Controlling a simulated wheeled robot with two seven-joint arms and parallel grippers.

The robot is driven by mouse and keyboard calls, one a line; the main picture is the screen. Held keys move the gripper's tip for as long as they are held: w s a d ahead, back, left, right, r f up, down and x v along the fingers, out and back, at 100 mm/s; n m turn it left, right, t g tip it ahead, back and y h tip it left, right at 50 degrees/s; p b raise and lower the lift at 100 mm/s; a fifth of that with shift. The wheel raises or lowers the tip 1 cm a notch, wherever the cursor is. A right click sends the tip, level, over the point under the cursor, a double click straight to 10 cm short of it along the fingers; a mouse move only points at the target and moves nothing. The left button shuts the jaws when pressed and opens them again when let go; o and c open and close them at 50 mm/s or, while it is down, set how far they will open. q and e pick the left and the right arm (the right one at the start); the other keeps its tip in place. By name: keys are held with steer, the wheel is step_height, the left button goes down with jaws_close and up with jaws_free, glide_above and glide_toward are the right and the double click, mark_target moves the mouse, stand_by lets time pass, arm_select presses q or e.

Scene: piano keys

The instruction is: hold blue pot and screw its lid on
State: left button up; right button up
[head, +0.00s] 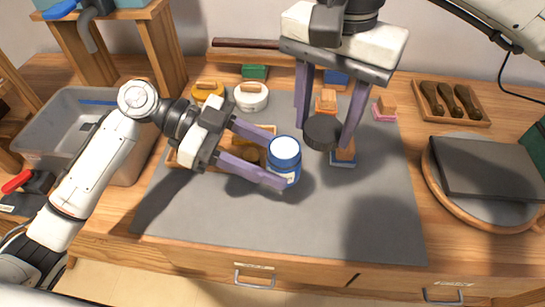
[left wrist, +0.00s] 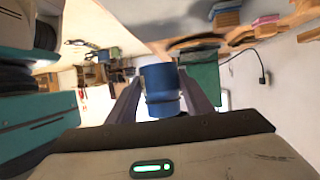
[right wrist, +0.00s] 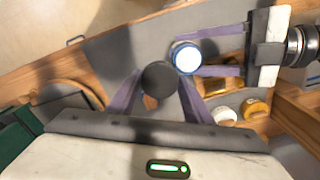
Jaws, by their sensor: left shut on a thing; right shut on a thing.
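The blue pot (head: 285,174) has a pale round top ringed in blue and a pale label. My left gripper (head: 276,161) is shut on it from the left, above the grey mat. The pot's blue body also shows between the fingers in the left wrist view (left wrist: 160,80). The dark round lid (head: 322,132) is held between the fingers of my right gripper (head: 324,137), which points down. The lid is apart from the pot, just to its right and a little farther back. In the right wrist view the lid (right wrist: 159,80) hangs beside the pot's top (right wrist: 187,58).
The grey mat (head: 250,225) is bare in front. Behind stand a white jar (head: 251,99), a yellow jar (head: 207,92) and several stamp-like blocks (head: 385,107). A grey bin (head: 75,125) is at left. A round board with a dark slab (head: 490,165) is at right.

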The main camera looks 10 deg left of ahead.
mark_target(283, 148)
steer(key=shift+m, duration=0.9)
steer(key=a+r, duration=0.1)
steer(key=a, duration=0.1)
steer(key=a+r, duration=0.1)
steer(key=s+a+r, duration=0.1)
steer(key=a, duration=0.1)
steer(key=shift+a+r, duration=0.3)
steer(key=shift+a, duration=0.05)
steer(key=shift+f, duration=2.05)
steer(key=shift+f, duration=0.85)
steer(key=shift+f, duration=0.55)
